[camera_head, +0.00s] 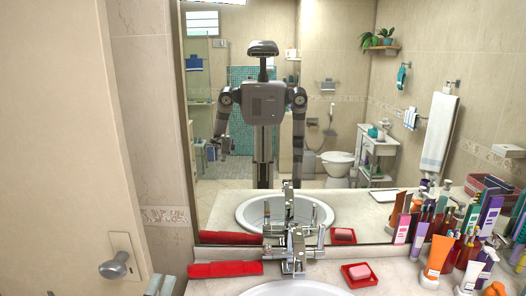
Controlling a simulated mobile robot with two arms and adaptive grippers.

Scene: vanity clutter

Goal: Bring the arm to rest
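The tips of my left gripper (160,285) show at the bottom edge, left of the vanity counter and below the door handle. Two grey fingertips stand apart with a small gap, and nothing shows between them. The rest of that gripper is cut off by the frame. In the mirror (335,100), my reflected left arm is bent forward, while my reflected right arm hangs straight down. My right gripper does not show directly, and its reflection is too small to make out.
A red folded towel (225,269), chrome faucet (292,250), white sink (300,289) and red soap dish (359,274) with pink soap line the counter. Several tubes and bottles crowd its right end, including an orange tube (438,257). A door handle (115,265) juts out at left.

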